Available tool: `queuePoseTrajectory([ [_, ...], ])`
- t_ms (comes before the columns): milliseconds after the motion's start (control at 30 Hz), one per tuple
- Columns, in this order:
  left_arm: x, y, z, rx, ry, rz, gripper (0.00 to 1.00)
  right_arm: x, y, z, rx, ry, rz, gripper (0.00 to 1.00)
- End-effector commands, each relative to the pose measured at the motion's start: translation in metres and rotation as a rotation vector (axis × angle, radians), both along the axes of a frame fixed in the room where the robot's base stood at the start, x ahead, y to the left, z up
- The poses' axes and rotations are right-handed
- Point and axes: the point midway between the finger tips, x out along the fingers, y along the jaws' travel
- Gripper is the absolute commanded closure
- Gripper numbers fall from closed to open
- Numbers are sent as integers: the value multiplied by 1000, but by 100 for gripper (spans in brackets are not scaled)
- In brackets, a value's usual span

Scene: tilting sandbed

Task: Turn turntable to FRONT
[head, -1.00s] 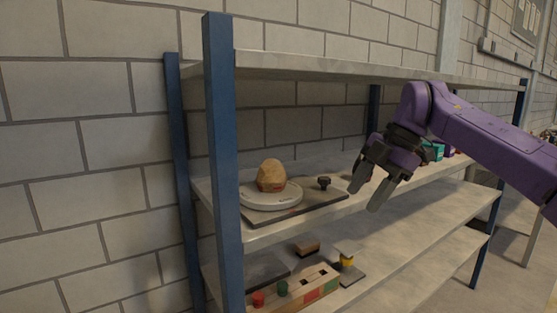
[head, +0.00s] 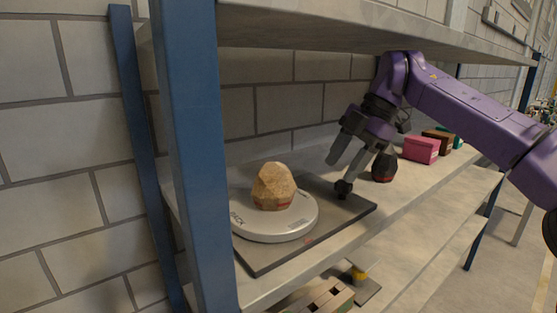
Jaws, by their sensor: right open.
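The turntable (head: 275,226) is a white disc on a dark base plate (head: 335,205) on the middle shelf. A tan faceted rock (head: 272,187) with a red mark low on its side stands on it. The word BACK shows at the disc's left edge; other rim markings are too small to read. A black knob (head: 343,189) stands at the right part of the plate. My left gripper is not in view.
A dark rock-like object (head: 384,166), a pink box (head: 421,149) and a brown box (head: 437,135) stand further right on the shelf. A blue post (head: 190,150) is close at left. The upper shelf (head: 330,25) hangs overhead. A lower shelf holds a wooden block with holes (head: 320,298).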

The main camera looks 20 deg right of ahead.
Motion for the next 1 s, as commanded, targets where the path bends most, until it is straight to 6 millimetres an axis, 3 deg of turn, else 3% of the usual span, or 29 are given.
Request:
queuePoseTrajectory([
  [167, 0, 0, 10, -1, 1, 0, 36, 8, 25, 3, -2, 2, 4, 48],
  [400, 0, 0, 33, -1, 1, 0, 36, 30, 84, 4, -3, 3, 4, 48],
  [533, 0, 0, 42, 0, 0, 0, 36, 39, 107, 3, -2, 3, 5, 48],
  [967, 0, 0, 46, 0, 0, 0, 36, 43, 118, -11, 0, 0, 5, 48],
  [1000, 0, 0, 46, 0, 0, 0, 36, 43, 118, -11, 0, 0, 5, 58],
])
